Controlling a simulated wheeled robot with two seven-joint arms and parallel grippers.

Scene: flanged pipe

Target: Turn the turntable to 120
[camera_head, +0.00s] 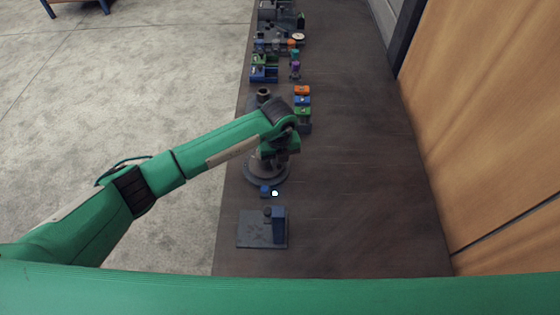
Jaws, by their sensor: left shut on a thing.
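The turntable (262,174) is a dark grey round base with a raised middle, standing near the left edge of the long dark table. My left arm comes in from the left, and its gripper (270,152) points down over the turntable's raised middle. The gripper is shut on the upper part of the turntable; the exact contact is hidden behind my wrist. A small blue block (265,190) and a white knob (275,193) sit at the turntable's near edge. Any angle marks are too small to read. My right gripper does not show.
A grey plate with a blue upright block (279,225) lies nearer on the table (370,190). Orange, blue and green blocks (302,100) stand just beyond the turntable. Several small parts crowd the far end. The table's right side is clear, beside a wooden wall (490,120).

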